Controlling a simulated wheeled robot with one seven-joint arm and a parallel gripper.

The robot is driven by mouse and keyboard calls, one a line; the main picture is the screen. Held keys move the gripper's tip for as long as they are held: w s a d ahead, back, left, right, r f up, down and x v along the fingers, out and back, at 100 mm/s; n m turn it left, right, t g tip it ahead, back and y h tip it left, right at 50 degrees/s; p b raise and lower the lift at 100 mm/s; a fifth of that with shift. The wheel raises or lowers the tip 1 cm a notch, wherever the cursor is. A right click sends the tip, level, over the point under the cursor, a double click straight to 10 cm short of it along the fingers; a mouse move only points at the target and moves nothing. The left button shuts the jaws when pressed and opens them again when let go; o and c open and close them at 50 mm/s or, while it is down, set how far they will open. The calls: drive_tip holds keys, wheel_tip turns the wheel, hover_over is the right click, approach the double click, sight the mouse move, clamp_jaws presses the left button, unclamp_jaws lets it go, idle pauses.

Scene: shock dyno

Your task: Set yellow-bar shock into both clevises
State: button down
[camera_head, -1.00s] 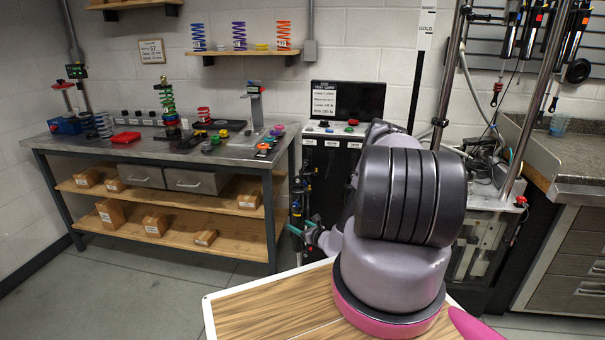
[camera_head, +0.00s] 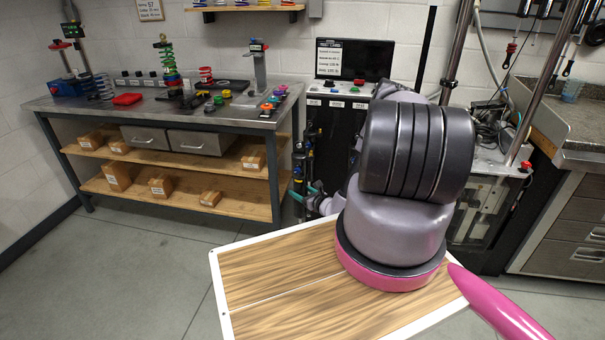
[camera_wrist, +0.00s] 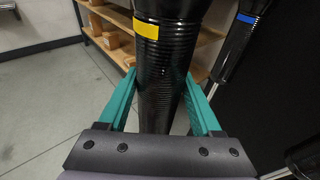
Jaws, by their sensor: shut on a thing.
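The yellow-bar shock, a black ribbed cylinder (camera_wrist: 168,60) with a yellow band (camera_wrist: 147,28), stands lengthwise in the middle of the wrist view. My gripper's teal fingers (camera_wrist: 161,92) are shut on it, one on each side. Its two ends run out of view or behind my gripper. In the head view my gripper (camera_head: 310,190) shows small and partly hidden behind my arm, beside the bench's right end. The dyno (camera_head: 475,190) stands right of my arm, with tall metal columns (camera_head: 455,50). I cannot make out either clevis; my arm covers part of that area.
A second black shock with a blue band (camera_wrist: 247,18) is at the wrist view's upper right. The workbench (camera_head: 200,110) holds springs and small parts, with boxes on its shelves. A black cabinet with a screen (camera_head: 353,60) stands behind my arm. Floor at the left is clear.

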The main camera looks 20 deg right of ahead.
drive_tip(key=s+a+r, duration=0.1)
drive_tip(key=s+a, duration=0.5)
drive_tip(key=s, duration=0.2)
drive_tip(key=shift+s+r, duration=0.3)
drive_tip(key=shift+r, duration=0.1)
